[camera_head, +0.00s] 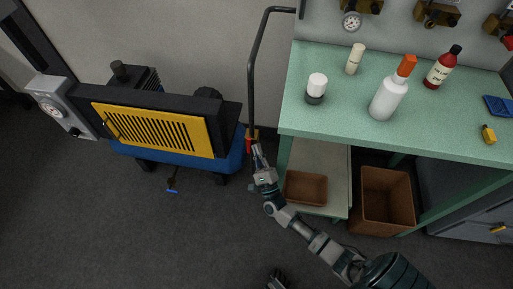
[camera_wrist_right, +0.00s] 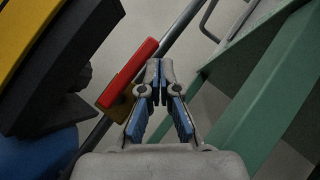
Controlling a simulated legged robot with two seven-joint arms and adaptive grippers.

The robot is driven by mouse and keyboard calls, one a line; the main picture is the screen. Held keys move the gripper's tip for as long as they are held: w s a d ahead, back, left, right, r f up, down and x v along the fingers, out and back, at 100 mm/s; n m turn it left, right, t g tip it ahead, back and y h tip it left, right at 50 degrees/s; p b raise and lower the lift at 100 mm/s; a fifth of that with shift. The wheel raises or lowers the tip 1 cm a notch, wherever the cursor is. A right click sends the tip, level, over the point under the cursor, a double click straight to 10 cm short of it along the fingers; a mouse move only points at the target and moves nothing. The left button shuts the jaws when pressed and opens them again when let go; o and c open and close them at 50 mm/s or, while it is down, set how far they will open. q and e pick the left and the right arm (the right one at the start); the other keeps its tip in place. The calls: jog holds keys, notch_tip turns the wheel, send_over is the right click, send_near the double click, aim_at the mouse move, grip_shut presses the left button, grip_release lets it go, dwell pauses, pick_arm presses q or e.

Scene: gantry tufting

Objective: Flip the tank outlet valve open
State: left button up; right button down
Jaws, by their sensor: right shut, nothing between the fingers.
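A valve with a red lever handle (camera_head: 252,133) sits on the dark pipe at the right end of the blue tank (camera_head: 236,155). In the right wrist view the red handle (camera_wrist_right: 128,72) lies slanted, close to the line of the pipe, over a brass body (camera_wrist_right: 119,106). My right gripper (camera_head: 256,150) is just below the valve. In the wrist view its shut, empty fingertips (camera_wrist_right: 156,88) are just right of the handle; I cannot tell if they touch it. A small dark part at the bottom edge (camera_head: 277,280) may be my left gripper; its jaws are unclear.
A yellow grille (camera_head: 155,130) fronts the machine on the tank. A small blue-handled valve (camera_head: 172,188) hangs below. The green bench (camera_head: 330,120) stands close on the right, with bottles on top and brown bins (camera_head: 387,200) beneath. The floor in front is clear.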

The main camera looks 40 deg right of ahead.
jog(key=v, duration=1.1)
jog(key=shift+f, duration=0.1)
